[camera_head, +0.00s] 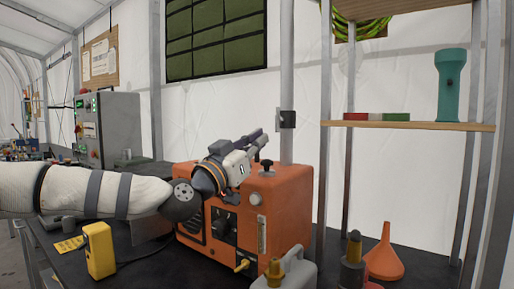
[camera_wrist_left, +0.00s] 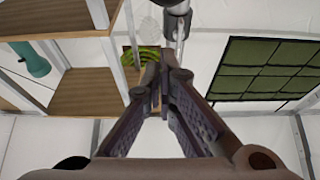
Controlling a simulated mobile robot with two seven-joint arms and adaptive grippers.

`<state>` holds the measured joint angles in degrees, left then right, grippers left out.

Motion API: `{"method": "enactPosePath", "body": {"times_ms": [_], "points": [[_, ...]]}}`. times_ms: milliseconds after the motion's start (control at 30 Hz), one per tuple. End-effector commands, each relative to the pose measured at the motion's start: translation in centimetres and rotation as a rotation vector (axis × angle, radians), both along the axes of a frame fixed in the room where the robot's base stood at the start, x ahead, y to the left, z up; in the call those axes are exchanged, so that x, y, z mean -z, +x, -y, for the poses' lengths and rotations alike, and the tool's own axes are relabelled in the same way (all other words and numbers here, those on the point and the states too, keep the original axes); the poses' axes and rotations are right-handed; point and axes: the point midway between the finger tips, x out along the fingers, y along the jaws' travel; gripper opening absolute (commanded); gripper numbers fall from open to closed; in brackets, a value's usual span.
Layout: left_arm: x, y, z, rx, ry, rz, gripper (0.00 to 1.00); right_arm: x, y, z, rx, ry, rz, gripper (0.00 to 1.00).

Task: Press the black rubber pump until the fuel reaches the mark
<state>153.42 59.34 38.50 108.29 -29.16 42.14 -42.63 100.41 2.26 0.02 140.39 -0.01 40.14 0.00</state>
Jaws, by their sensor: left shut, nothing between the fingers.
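An orange generator (camera_head: 288,205) stands on the dark table. A small black knob-like part (camera_head: 266,164) sits on its top; it may be the rubber pump, but I cannot tell for sure. A pale vertical strip (camera_head: 262,236), perhaps the fuel gauge, is on its front; its level and mark are too small to read. My left gripper (camera_head: 262,134) is shut and empty, just above and behind the black part in the picture, apparently apart from it. The left wrist view shows the closed fingers (camera_wrist_left: 164,62) pointing at wall and shelves. My right gripper is not in view.
A grey can (camera_head: 286,272), a dark bottle (camera_head: 352,262) and an orange funnel (camera_head: 385,257) crowd the front right. A wooden shelf (camera_head: 460,126) with a teal flashlight (camera_head: 451,85) rises at right.

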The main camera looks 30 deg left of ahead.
Motion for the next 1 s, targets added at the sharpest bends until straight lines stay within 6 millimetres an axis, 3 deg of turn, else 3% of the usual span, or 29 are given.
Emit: {"method": "enactPosePath", "body": {"times_ms": [200,400,1000], "points": [[1.8,-4.9,-0.9,-0.001,-0.005,-0.002,0.00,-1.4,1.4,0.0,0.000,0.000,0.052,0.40],[3.0,-7.3,-1.2,-0.002,-0.003,-0.005,0.00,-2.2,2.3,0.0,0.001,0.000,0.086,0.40],[3.7,-7.6,-1.2,-0.002,-0.002,-0.012,0.00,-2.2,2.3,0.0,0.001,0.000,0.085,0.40]]}}
